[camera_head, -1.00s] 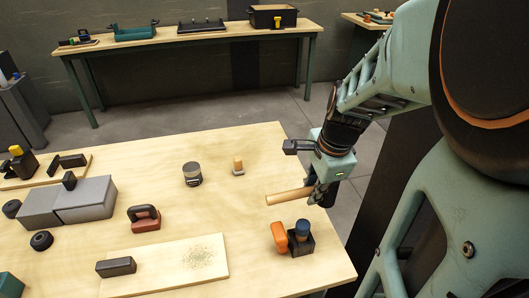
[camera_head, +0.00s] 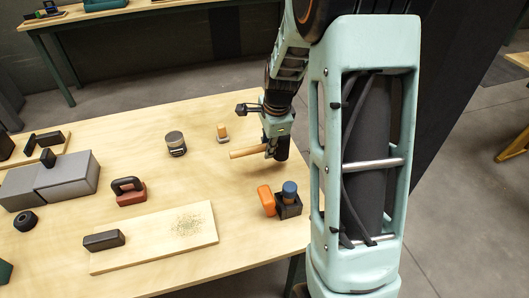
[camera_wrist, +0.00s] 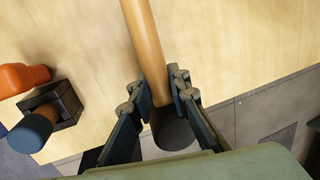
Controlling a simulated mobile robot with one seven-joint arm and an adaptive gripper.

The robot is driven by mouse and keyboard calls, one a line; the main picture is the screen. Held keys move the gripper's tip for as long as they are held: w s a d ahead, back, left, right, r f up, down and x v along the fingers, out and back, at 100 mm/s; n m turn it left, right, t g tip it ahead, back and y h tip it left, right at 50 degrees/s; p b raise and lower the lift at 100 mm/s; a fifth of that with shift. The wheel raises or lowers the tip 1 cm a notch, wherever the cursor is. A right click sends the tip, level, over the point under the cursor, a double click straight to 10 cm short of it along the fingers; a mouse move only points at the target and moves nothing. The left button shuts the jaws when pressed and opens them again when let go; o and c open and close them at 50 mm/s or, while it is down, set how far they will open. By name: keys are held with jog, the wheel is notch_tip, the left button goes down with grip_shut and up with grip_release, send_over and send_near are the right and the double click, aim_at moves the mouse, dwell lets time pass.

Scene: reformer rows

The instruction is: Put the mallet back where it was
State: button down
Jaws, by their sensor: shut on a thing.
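The mallet has a pale wooden handle (camera_head: 248,153) and a dark cylindrical head (camera_head: 281,151). My gripper (camera_head: 273,148) is shut on the mallet close to its head, near the right edge of the workbench. The handle points left in the head view. In the wrist view the handle (camera_wrist: 146,45) runs up between the fingers of my gripper (camera_wrist: 160,92), and the dark head (camera_wrist: 173,132) sits between them, partly hidden. The mallet appears to be above the tabletop; the exact gap cannot be told.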

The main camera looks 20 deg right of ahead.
jog(key=shift+w+f, duration=0.3)
jog(key=shift+f, duration=0.05)
jog(key=shift+s+x, duration=0.1)
jog(key=shift+x, duration=0.65)
jog(key=shift+s+x, duration=0.15)
jog(key=shift+x, duration=0.65)
jog(key=shift+b, duration=0.3)
jog(key=shift+f, duration=0.25)
jog(key=c, duration=1.8)
grip_release()
jog(key=shift+r, duration=0.1)
jog(key=p+v, duration=0.1)
jog(key=v, duration=1.1)
jog(key=shift+s+p, duration=0.1)
jog(key=shift+p, duration=0.25)
jog(key=shift+a+r, duration=0.1)
